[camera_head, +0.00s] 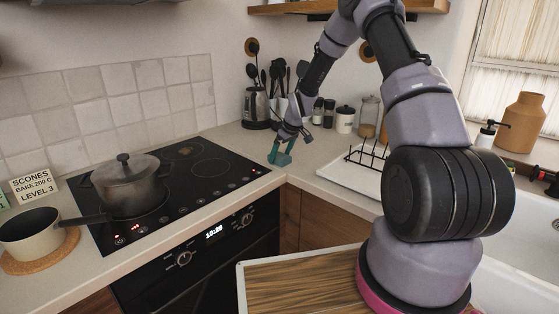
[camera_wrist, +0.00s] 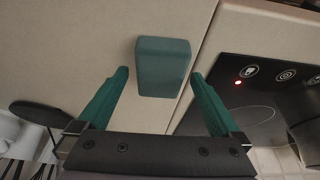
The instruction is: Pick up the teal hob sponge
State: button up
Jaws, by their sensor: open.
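The teal hob sponge (camera_wrist: 163,62) is a small rounded block on the pale counter, beside the black hob, in the wrist view. My gripper (camera_wrist: 159,75) has teal fingers spread open, one on each side of the sponge's near end. Gaps show between the sponge and both fingers, so it is not gripped. In the head view my gripper (camera_head: 280,153) points down at the counter by the hob's right corner. There the fingers and sponge share a colour and are hard to tell apart.
The black hob (camera_head: 205,168) carries a lidded pot (camera_head: 127,188) at left. A white drying tray with a black rack (camera_head: 366,156) lies to the right of my gripper. A kettle (camera_head: 256,107), utensils and jars (camera_head: 345,119) stand behind.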

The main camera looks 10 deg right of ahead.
aim_at(281, 156)
jog(key=c, duration=1.3)
jog(key=shift+r, duration=0.15)
notch_tip(281, 156, up, 10)
